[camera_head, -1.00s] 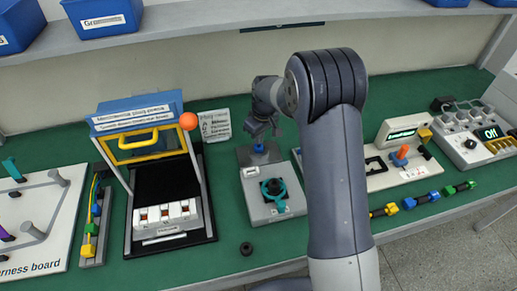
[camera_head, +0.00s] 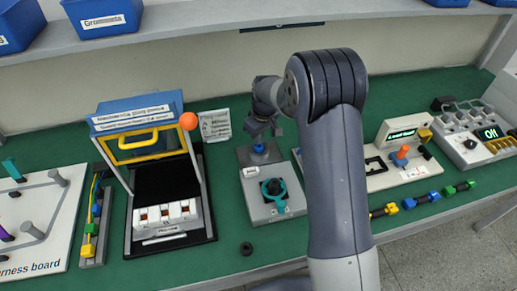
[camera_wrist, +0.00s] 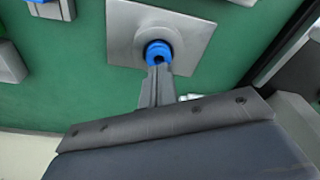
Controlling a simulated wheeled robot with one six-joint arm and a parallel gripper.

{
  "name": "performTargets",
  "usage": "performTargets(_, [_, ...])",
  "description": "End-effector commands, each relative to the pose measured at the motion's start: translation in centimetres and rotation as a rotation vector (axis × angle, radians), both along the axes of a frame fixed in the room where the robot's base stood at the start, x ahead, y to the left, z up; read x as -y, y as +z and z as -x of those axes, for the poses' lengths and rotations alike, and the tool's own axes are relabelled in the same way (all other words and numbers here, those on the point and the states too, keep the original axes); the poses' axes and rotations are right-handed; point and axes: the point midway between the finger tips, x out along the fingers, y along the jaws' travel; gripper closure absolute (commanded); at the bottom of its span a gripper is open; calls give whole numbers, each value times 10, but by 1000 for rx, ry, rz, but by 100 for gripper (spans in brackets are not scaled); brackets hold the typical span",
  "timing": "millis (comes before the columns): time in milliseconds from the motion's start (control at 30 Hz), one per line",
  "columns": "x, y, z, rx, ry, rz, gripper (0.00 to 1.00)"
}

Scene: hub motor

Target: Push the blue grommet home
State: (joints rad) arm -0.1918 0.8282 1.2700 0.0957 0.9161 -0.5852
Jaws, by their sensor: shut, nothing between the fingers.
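The blue grommet (camera_wrist: 157,52) sits in the middle of a grey metal plate (camera_wrist: 195,38) in the wrist view, with a dark hole at its centre. It also shows in the head view (camera_head: 258,148), on the plate beyond the grey fixture. My gripper (camera_wrist: 158,68) is shut and empty, its fingertips right at the near edge of the grommet. In the head view my gripper (camera_head: 258,138) points down over the grommet. I cannot tell whether the tips touch it, nor how deep the grommet sits.
A grey fixture (camera_head: 285,206) with a teal ring stands in front of the plate. A dark ring (camera_head: 246,248) lies on the green bench.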

Motion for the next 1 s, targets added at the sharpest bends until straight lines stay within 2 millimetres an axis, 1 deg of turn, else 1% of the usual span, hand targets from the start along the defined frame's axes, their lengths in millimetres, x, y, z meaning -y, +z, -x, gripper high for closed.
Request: performTargets(1000, [0, -14, 0, 0, 0, 0, 100])
